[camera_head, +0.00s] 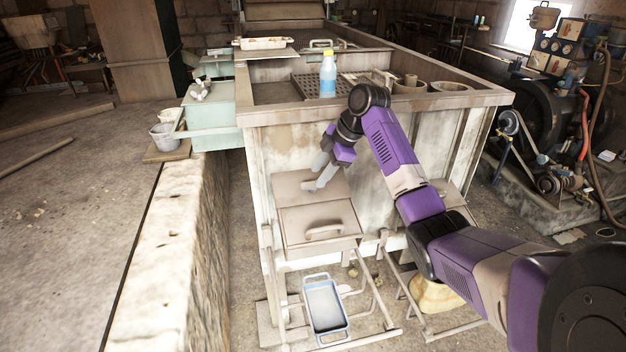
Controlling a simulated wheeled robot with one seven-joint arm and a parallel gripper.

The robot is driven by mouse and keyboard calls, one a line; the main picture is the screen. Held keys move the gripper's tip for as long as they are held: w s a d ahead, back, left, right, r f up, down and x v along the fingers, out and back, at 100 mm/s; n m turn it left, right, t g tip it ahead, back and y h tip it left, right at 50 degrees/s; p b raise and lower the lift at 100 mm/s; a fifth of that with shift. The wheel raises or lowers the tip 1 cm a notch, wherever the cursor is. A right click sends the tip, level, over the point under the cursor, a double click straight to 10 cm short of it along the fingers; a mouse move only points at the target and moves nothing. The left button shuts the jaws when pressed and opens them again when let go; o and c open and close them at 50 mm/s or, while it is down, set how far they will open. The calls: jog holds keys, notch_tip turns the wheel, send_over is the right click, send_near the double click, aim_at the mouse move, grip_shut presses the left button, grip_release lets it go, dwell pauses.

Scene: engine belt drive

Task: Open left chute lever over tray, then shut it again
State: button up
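The left chute (292,220) is a pale, worn metal box on the front of the large bin, with a bar handle (325,232) on its front face. A blue-rimmed tray (325,306) lies on the low stand below it. My gripper (314,175) is at the chute's upper surface, behind and above the front handle. Its two grey fingers look apart, with nothing clearly between them. A small pale piece near the fingertips is too small to tell as lever or finger. The tray's inside looks empty.
My arm crosses in front of the right chute (452,200) and hides part of it. A yellowish sack (436,293) lies below that. A stone ledge (175,255) runs along the left, and machinery (550,120) stands at right.

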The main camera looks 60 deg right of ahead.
aim_at(313, 183)
jog(key=shift+x, duration=1.85)
jog(key=shift+s, duration=0.1)
grip_shut()
